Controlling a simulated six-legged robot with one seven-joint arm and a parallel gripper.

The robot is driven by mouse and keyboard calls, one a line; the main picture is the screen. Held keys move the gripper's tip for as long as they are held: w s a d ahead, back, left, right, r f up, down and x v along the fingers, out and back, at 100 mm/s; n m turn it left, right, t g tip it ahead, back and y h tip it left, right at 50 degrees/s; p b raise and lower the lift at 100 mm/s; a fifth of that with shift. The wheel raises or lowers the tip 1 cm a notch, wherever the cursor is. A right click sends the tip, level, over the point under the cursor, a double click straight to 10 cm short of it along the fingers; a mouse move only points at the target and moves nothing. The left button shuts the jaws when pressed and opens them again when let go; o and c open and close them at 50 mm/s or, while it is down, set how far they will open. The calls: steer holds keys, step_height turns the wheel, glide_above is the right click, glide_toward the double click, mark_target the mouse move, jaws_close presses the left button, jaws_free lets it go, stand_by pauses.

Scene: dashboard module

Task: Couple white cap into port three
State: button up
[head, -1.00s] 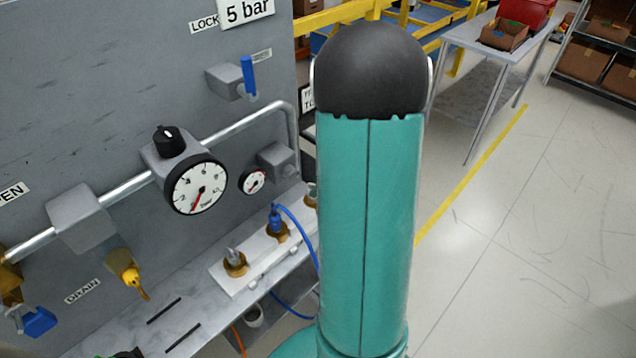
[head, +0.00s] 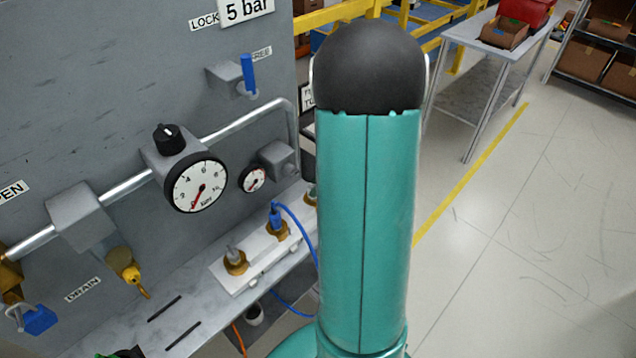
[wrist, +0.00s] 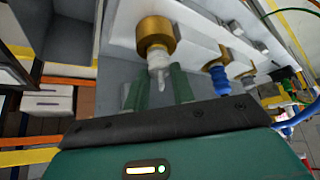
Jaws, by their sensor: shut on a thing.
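My gripper (wrist: 156,80) has two green fingers pointing up at a brass port in the wrist view. A whitish piece (wrist: 158,60), which I take for the white cap, shows between the fingers and in line with the brass port (wrist: 156,34). I cannot tell whether it is seated or only in front of the port. In the head view a pale grey-white plug (head: 232,252) stands in the nearest brass port (head: 236,265). A blue plug (head: 276,218) sits in the middle port. A further port (head: 311,193) is partly hidden by my arm. No port numbers are readable.
The ports line a white block (head: 258,264) on a grey bench (head: 140,318) against the panel. A blue hose (head: 301,228) runs from the blue plug.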

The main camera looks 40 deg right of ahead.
steer(key=shift+f, duration=0.2)
stand_by(0.4)
steer(key=o, duration=1.1)
steer(key=v, duration=1.3)
steer(key=shift+s+d+r, duration=0.1)
steer(key=shift+s+r, duration=0.05)
steer(key=shift+r, duration=0.2)
